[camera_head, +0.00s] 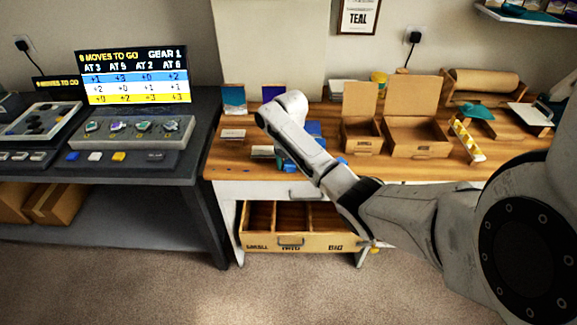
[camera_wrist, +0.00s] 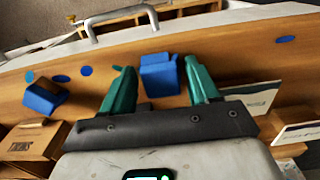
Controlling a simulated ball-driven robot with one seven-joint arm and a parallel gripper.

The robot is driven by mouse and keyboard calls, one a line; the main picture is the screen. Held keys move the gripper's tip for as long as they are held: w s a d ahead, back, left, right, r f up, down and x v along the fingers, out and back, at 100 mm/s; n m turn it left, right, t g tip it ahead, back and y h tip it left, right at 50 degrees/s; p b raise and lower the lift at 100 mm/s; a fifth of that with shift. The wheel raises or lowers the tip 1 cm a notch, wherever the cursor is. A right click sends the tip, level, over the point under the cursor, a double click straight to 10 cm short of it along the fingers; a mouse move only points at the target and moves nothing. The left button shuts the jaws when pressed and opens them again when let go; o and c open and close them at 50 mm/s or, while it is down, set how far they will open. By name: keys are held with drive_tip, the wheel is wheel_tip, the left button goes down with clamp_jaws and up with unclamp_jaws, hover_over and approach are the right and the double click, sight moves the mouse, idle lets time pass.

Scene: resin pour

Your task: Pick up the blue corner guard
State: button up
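My gripper (camera_wrist: 158,68) shows its two green fingers spread apart in the wrist view. A blue angled piece (camera_wrist: 160,76), which looks like a corner guard, lies between and below the fingers, with a gap on each side. Nothing is seen held. A second blue piece (camera_wrist: 44,97) sits on the wooden bench to the left in the wrist view, tilted and darker.
Flat blue spots (camera_wrist: 61,78) mark the bench (camera_head: 230,155). Open cardboard boxes (camera_head: 415,130) stand right of my arm. Cards stand to the left, one a white and teal card (camera_wrist: 258,98). A divided drawer (camera_head: 290,243) is open below the bench front.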

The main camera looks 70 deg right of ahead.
drive_tip(key=c, duration=0.8)
drive_tip(key=shift+r, duration=0.1)
